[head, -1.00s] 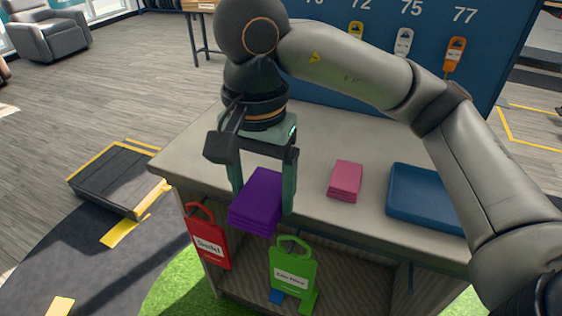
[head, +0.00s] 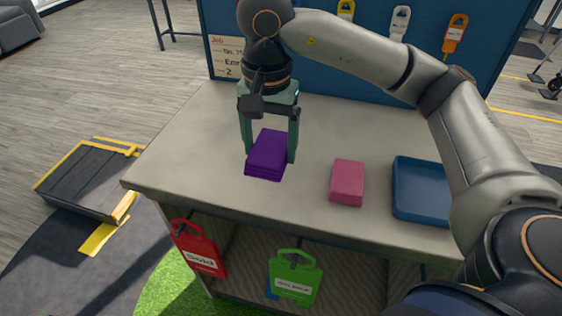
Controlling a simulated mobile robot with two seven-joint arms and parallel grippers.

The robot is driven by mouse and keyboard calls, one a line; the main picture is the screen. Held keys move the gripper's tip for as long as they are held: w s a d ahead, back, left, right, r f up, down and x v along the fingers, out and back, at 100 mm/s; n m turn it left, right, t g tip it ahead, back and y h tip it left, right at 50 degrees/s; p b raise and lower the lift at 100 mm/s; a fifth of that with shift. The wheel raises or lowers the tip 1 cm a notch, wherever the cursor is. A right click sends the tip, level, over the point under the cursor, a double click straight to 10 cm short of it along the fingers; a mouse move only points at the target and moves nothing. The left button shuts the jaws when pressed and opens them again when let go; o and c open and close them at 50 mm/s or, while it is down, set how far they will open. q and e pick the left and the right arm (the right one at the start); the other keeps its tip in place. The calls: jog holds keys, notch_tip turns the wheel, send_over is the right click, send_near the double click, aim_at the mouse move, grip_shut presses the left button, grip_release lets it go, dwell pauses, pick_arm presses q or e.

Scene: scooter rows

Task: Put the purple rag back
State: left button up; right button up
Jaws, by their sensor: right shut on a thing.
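The purple rag (head: 267,157) is a folded stack between the fingers of my right gripper (head: 269,150). The gripper points down and is shut on it, over the left part of the grey counter top (head: 190,150). I cannot tell whether the rag touches the counter. A folded pink rag (head: 347,182) lies on the counter to the right of the purple one, apart from it. My left gripper is not in view.
A blue tray (head: 421,190) lies on the counter at right. A blue board (head: 330,58) with hanging tags stands behind. A red tag (head: 198,250) and a green tag (head: 296,277) hang at the counter's front. A black ramp (head: 88,180) lies on the floor at left.

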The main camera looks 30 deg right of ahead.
aim_at(278, 151)
jog(key=f, duration=0.1)
jog(key=w+d+f, duration=0.1)
jog(key=d+f, duration=0.1)
jog(key=shift+w+d+f, duration=0.15)
jog(key=shift+d+f, duration=0.1)
jog(key=shift+f, duration=0.15)
jog(key=f, duration=0.1)
jog(key=d+f, duration=0.1)
jog(key=f, duration=0.1)
jog(key=shift+w+d+f, duration=0.15)
jog(key=shift+w+f, duration=0.15)
jog(key=shift+w, duration=0.05)
jog(key=shift+f, duration=0.55)
jog(key=shift+f+b, duration=0.2)
jog(key=shift+b, duration=0.15)
jog(key=o, duration=1)
jog(key=shift+r, duration=0.1)
